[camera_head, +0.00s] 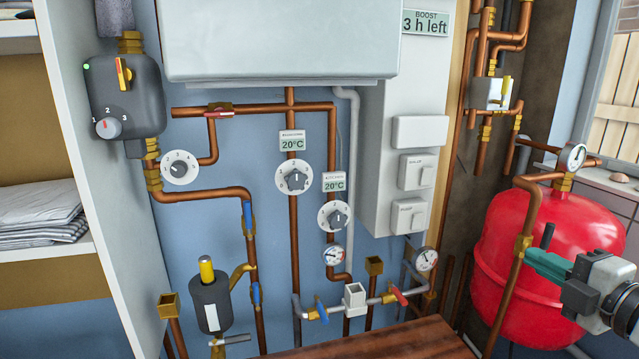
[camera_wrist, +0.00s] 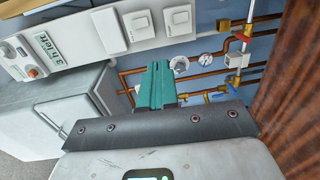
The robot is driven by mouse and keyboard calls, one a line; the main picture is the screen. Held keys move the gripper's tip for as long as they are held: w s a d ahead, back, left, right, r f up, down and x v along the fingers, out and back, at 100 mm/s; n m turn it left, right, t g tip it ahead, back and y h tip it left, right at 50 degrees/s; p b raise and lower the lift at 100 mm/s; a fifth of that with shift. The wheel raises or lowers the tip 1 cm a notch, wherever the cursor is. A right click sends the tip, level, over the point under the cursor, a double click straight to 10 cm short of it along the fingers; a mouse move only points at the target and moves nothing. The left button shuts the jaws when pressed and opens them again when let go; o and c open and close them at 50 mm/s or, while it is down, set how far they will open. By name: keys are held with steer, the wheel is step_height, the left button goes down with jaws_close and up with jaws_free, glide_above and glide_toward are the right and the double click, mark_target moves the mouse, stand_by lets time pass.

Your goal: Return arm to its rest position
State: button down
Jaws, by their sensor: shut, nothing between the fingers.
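My gripper (camera_head: 535,258) shows at the right of the head view, in front of the red tank (camera_head: 500,275). Its green fingers are shut together with nothing between them. The fingers also show in the wrist view (camera_wrist: 155,80), pointing up the picture. They look apart from the pipes and the wall switches, and no object is held. Part of my arm is cut off by the right edge of the head view.
Copper pipes (camera_head: 292,230) with dials and valves cover the blue wall. A white switch box (camera_head: 418,130) hangs beside them. A wooden top (camera_head: 400,345) lies at the bottom. Shelves with folded cloth (camera_head: 40,215) stand left. A pressure gauge (camera_head: 573,157) sits above the tank.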

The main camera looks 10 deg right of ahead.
steer(key=s+a+f+m+g, duration=0.2)
steer(key=a+f+m+g, duration=0.15)
steer(key=f, duration=0.45)
steer(key=s+a+f+m+g+y, duration=0.1)
steer(key=s+a+f+m+g, duration=0.15)
steer(key=a+f, duration=0.45)
steer(key=s+a+f+m+g, duration=0.2)
steer(key=f+m, duration=0.2)
steer(key=f, duration=0.6)
steer(key=s+a+f+m+g+h, duration=0.1)
steer(key=s+f+m+g, duration=0.3)
steer(key=s+f, duration=0.3)
steer(key=s+a+f+m+g, duration=0.2)
steer(key=s+f+m+g, duration=0.2)
steer(key=s, duration=0.9)
step_height(320, 180, down, 3)
steer(key=shift+a+m+h, duration=0.3)
steer(key=shift+m+h, duration=0.1)
steer(key=c, duration=1.8)
jaws_free()
